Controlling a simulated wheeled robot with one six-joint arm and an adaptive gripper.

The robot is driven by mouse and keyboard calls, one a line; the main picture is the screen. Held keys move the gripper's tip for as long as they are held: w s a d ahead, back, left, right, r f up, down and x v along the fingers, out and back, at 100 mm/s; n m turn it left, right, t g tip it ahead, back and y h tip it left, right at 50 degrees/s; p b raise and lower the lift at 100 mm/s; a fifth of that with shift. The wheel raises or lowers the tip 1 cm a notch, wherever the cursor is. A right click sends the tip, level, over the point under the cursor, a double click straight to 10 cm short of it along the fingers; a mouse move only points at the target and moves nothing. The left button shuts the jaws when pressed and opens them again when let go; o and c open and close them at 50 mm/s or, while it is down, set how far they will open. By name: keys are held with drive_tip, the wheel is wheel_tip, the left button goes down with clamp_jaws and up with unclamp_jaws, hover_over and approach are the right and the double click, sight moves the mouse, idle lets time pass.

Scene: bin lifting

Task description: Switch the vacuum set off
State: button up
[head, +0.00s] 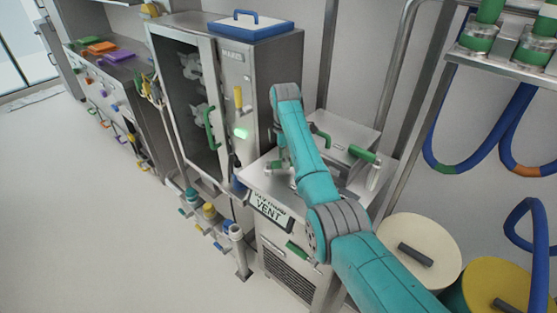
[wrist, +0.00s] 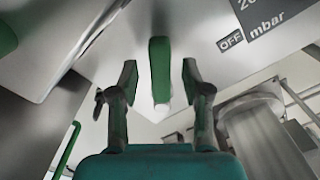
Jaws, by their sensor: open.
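The vacuum set appears to be the steel cabinet (head: 290,268) with a sign (head: 269,211) reading VENT, at the centre of the head view. In the wrist view a green lever (wrist: 160,66) with a pale lower end stands on a light panel, beside an OFF label (wrist: 230,41) and the word mbar. My gripper (wrist: 160,76) is open, with one finger on each side of the lever and a visible gap on both sides. In the head view my teal arm reaches over the cabinet and hides much of its top.
A tall steel cabinet (head: 260,75) with an open door and a blue-rimmed tray (head: 246,26) stands behind left. Coloured pipe stubs (head: 209,212) rise from the floor at left. Round drums (head: 420,245) and hanging blue hoses (head: 480,160) stand right. The floor at left is clear.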

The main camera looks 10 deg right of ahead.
drive_tip(key=shift+f, duration=0.35)
clamp_jaws()
drive_tip(key=shift+a, duration=0.1)
